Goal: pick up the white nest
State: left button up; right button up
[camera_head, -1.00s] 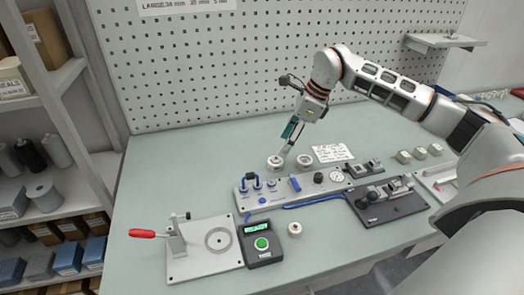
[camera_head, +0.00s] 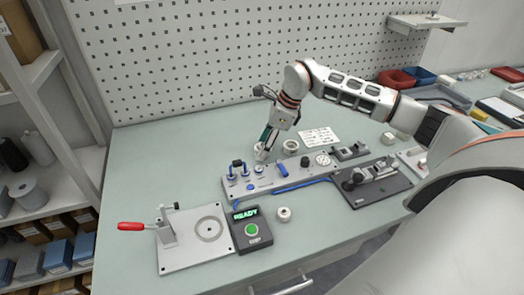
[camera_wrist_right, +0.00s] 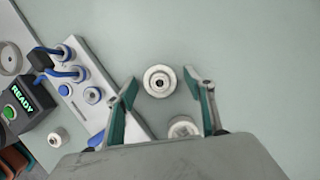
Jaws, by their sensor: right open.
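A small white round piece with a dark centre, which looks like the white nest (camera_wrist_right: 160,81), stands on the bench behind the grey knob panel; it also shows in the head view (camera_head: 261,154). A second white round piece (camera_head: 290,147) stands just right of it and is partly hidden by my gripper in the wrist view (camera_wrist_right: 183,127). My right gripper (camera_wrist_right: 165,95) is open, its fingers pointing down. The nest shows between and slightly beyond the fingertips, with no visible contact. My left gripper is not in view.
The knob panel (camera_head: 275,178) with blue cables lies close in front. A READY box (camera_head: 251,230), a lever fixture (camera_head: 195,238) and another small white piece (camera_head: 284,214) are nearer the front edge. A dark fixture (camera_head: 372,184) is at right. The bench behind and left is clear.

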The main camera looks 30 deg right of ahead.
jog(key=c, duration=1.1)
jog(key=shift+c, duration=0.2)
jog(key=shift+r, duration=0.1)
